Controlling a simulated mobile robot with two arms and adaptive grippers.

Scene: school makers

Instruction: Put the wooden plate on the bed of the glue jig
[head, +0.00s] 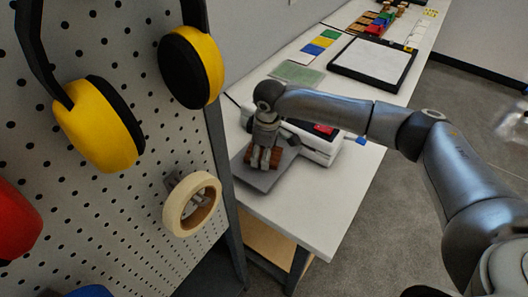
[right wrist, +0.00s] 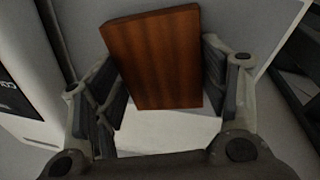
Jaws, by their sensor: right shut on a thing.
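The wooden plate (right wrist: 152,58) is a reddish-brown rectangular block that fills the space between the fingers of my right gripper (right wrist: 162,88) in the right wrist view. In the head view, my right gripper (head: 263,158) points down and is shut on the wooden plate (head: 276,156), which is partly hidden by the fingers. Below them is a flat grey plate (head: 262,182) at the near end of the white table, which looks like the bed of the glue jig. I cannot tell whether the wooden plate touches it. My left gripper is out of view.
A white machine (head: 318,149) with a red panel stands close behind the gripper. A pegboard (head: 125,200) with yellow ear defenders (head: 96,125) and a tape roll (head: 192,204) rises at left. The table's front corner (head: 310,225) is clear. A black-framed board (head: 372,62) lies farther back.

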